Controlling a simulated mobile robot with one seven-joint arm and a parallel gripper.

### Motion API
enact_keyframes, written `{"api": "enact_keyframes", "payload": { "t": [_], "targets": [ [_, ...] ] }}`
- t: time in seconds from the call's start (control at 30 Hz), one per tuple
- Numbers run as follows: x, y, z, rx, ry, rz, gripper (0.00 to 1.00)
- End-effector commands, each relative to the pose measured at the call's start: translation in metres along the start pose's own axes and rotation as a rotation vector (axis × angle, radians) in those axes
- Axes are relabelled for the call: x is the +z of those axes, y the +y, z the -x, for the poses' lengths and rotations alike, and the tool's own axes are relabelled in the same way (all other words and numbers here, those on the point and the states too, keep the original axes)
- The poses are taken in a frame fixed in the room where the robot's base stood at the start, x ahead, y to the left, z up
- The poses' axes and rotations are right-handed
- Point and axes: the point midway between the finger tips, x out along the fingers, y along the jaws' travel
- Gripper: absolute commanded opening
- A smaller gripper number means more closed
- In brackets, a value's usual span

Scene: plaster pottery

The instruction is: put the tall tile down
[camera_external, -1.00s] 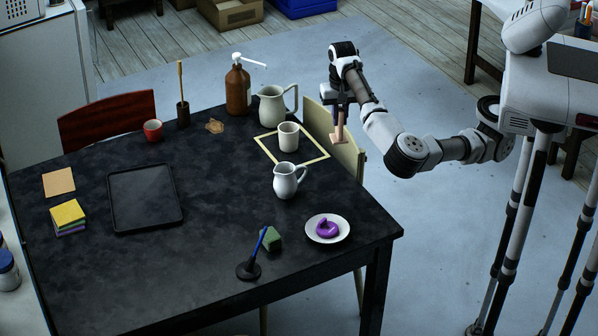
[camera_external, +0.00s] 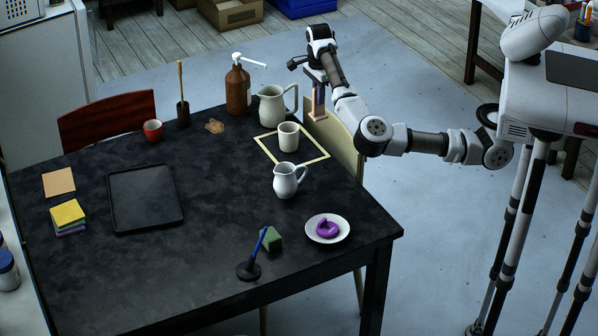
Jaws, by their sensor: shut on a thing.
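My gripper (camera_external: 319,83) is at the upper right, pointing down near the far right corner of the black table. It is shut on a tall, pale pinkish tile (camera_external: 318,101), held upright with its wider lower end downward. The tile shows in front of the cream chair back, right of the large pitcher (camera_external: 272,106). I cannot tell how high its lower end is above the table. The fingers are small and partly hidden.
The black table (camera_external: 225,225) has a yellow square frame (camera_external: 318,158) around a white cup (camera_external: 288,136). A small white jug (camera_external: 286,181), a plate (camera_external: 314,238) and a black tray (camera_external: 145,210) stand on it. The table's middle is clear.

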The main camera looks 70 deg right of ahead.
Motion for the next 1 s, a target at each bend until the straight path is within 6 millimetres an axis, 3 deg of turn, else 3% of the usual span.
{"api": "enact_keyframes", "payload": {
  "t": [0.43,1.0],
  "targets": [
    [0.000,0.001,-0.115,0.002,0.000,0.003,0.00],
    [0.000,0.001,-0.178,0.000,0.000,0.004,0.00]
  ]
}}
